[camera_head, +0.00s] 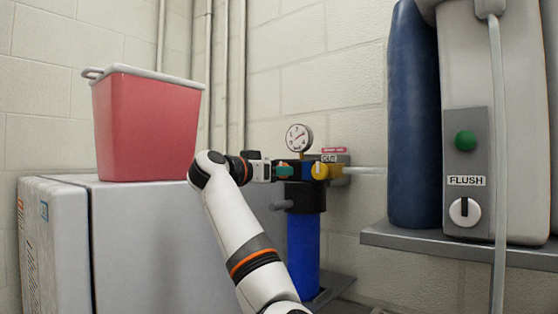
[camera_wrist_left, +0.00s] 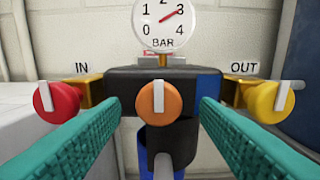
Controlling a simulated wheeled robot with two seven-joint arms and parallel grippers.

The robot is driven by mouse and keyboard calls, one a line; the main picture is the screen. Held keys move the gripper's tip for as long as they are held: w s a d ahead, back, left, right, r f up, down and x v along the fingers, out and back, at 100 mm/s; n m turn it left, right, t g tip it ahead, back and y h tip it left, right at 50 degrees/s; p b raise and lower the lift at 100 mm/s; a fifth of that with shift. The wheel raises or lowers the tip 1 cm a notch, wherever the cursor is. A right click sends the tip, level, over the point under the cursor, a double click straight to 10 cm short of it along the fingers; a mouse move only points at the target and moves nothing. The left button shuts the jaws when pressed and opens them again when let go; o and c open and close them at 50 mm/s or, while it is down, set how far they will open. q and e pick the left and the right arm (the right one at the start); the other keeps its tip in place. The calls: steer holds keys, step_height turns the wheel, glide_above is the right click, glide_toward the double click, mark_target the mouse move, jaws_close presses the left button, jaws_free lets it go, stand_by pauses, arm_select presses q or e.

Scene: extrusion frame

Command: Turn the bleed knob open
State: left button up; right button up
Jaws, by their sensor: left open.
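The filter head (camera_wrist_left: 120,80) carries a row of knobs under a gauge. An orange knob (camera_wrist_left: 158,103) with an upright pale pointer sits in the middle, with no readable label; it appears to be the bleed knob. A red knob (camera_wrist_left: 57,102) is by the IN label and a yellow knob (camera_wrist_left: 272,103) by the OUT label. The yellow knob also shows in the head view (camera_head: 320,170). My left gripper (camera_head: 284,171) is open, its teal fingers on either side of the orange knob with gaps showing. In the head view it hides the orange and red knobs. My right gripper is out of view.
The gauge (camera_wrist_left: 163,18) points near 3 bar. The blue filter housing (camera_head: 303,250) hangs below the head. A red bin (camera_head: 146,125) stands on a grey cabinet (camera_head: 150,235) at left. A shelf (camera_head: 450,246) at right holds a blue cylinder (camera_head: 413,120) and a FLUSH unit (camera_head: 515,120).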

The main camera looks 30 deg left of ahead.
arm_select(q)
steer(key=shift+w+r+p, duration=0.2)
steer(key=shift+w+p, duration=0.1)
steer(key=shift+w, duration=0.35)
steer(key=shift+w+f, duration=0.1)
steer(key=shift+w, duration=0.05)
steer(key=shift+c, duration=1.4)
steer(key=c, duration=0.7)
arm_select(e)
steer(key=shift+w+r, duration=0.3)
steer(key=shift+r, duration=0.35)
